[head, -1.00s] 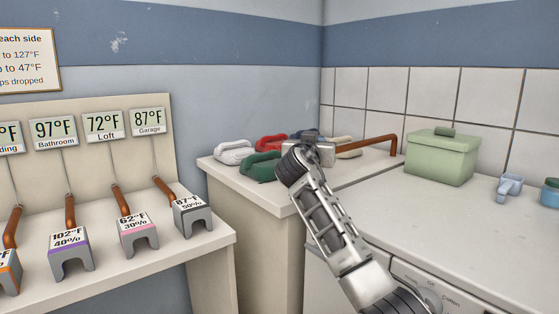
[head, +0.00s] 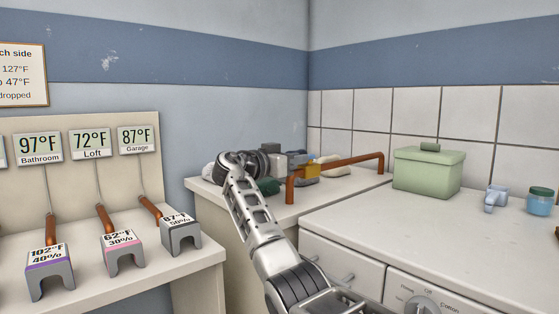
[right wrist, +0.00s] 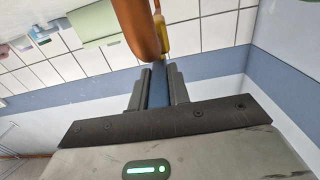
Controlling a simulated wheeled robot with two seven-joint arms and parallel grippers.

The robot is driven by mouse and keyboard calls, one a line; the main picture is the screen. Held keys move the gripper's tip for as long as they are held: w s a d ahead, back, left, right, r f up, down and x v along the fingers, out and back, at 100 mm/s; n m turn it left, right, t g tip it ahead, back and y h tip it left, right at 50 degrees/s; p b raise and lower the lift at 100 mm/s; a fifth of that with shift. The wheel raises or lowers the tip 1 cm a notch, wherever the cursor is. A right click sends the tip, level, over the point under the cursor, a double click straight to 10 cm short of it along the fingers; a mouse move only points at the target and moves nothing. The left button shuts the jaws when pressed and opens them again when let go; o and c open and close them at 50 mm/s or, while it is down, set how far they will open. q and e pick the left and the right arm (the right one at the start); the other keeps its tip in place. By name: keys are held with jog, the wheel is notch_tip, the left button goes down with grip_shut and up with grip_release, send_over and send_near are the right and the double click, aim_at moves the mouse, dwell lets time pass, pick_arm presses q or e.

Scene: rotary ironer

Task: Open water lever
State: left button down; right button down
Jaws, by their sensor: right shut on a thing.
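A copper water pipe (head: 352,163) rises from the counter, runs level and bends down at both ends. A yellow valve part (head: 312,171) sits on the pipe, with a blue lever beside it. My right gripper (head: 300,158) is at the valve, reaching in from the left. In the right wrist view its two fingers (right wrist: 158,80) are shut on the blue lever (right wrist: 158,92). The pipe (right wrist: 137,28) and the yellow part (right wrist: 161,33) are just beyond the fingertips. The fingers hide most of the lever in the head view. My left gripper is not in view.
Handled objects, including a green one (head: 268,187) and a cream one (head: 328,159), lie around my right gripper. A green lidded box (head: 427,172) stands right of the pipe. A shelf with sensor blocks (head: 124,249) is at left. The white worktop (head: 400,220) in front is mostly clear.

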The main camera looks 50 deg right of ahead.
jog(key=shift+s+d+r, duration=0.1)
jog(key=shift+r, duration=0.1)
jog(key=c, duration=1.3)
grip_release()
jog(key=shift+d+f, duration=0.1)
jog(key=shift+w+a+f, duration=0.1)
jog(key=shift+w+a, duration=0.1)
jog(key=shift+a, duration=0.45)
jog(key=a, duration=0.5)
jog(key=w+a, duration=0.1)
jog(key=a, duration=0.3)
jog(key=w+a, duration=0.1)
jog(key=a, duration=0.4)
jog(key=shift+a+b, duration=0.3)
jog(key=shift+b, duration=0.1)
